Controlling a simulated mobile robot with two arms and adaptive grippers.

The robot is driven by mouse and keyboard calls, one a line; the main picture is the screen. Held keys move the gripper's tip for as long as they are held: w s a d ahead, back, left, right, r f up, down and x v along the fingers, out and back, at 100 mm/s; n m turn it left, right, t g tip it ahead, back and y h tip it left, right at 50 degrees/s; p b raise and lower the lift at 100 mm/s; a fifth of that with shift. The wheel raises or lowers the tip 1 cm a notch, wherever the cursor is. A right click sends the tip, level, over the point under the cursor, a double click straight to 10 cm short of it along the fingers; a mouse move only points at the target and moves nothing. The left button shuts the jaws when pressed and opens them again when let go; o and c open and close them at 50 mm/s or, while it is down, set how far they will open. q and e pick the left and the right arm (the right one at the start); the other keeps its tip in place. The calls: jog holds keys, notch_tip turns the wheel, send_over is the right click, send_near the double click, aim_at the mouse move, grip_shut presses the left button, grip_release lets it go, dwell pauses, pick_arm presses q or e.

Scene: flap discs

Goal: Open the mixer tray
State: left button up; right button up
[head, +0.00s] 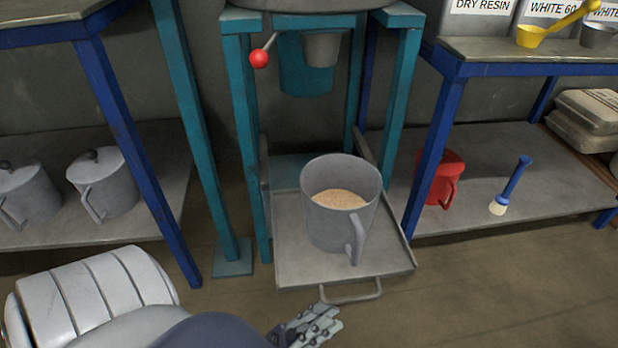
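The mixer tray (300,262) is a grey metal tray that sticks out toward me at the foot of the teal mixer frame (243,130). Its bar handle (352,296) is on the front edge. A grey jug (330,225) with grainy tan material in it stands upright on the tray, its handle facing me. My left gripper (325,325) is just in front of the tray, below and left of the bar handle, and looks apart from it. Its fingers are partly hidden by my arm, and I cannot tell how far they are open. My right gripper is not in view.
A lever with a red knob (259,59) juts from the mixer's left side. Left shelf holds grey lidded jugs (103,185). Right shelf holds a red jug (446,178) and a blue-handled brush (510,187). The floor (480,300) at front right is clear.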

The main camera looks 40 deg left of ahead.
pick_arm(q)
jog(key=shift+v, duration=2.3)
